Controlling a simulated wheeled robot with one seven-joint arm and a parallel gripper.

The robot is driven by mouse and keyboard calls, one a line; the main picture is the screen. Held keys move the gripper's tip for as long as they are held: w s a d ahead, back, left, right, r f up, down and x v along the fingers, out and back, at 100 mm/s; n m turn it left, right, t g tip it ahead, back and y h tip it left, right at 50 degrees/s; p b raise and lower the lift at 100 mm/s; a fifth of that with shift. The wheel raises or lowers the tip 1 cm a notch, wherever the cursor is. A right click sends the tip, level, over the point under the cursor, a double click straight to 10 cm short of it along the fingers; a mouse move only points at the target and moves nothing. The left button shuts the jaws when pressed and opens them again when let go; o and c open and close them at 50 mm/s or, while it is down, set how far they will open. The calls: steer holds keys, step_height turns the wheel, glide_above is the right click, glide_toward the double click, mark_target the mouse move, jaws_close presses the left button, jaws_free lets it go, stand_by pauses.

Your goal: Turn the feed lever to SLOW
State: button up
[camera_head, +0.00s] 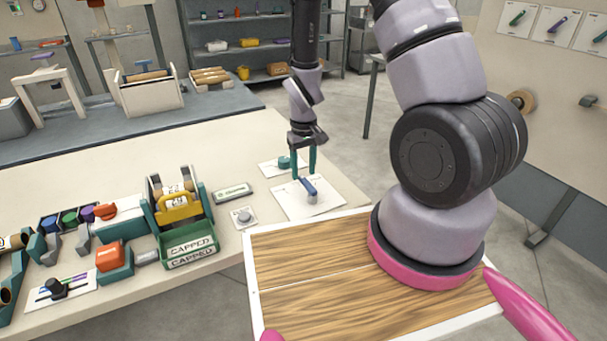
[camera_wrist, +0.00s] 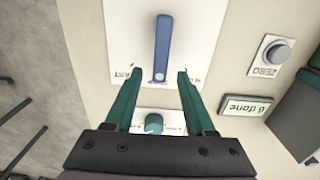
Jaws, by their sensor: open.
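The blue feed lever (camera_wrist: 163,48) stands on a white plate (camera_wrist: 205,40) in the wrist view, nearly straight up and down in the picture. A small label that seems to read FAST upside down is left of its lower end; the label on the right is partly hidden by a finger. In the head view the lever (camera_head: 308,187) is on the plate (camera_head: 325,205) near the table's far right edge. My gripper (camera_wrist: 160,74) is open, with teal fingers either side of the lever's lower end, apart from it. The gripper (camera_head: 305,175) is also above the lever in the head view.
A teal knob (camera_wrist: 153,124) on another plate lies just beyond the lever. A ZERO button (camera_head: 243,217) and a counter display (camera_head: 233,193) stand left of it. A green CAPPED bin (camera_head: 188,245) and several coloured parts fill the table's left. Bare tabletop lies behind.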

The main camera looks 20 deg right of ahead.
steer(key=shift+f, duration=1)
jaws_close()
stand_by(0.8)
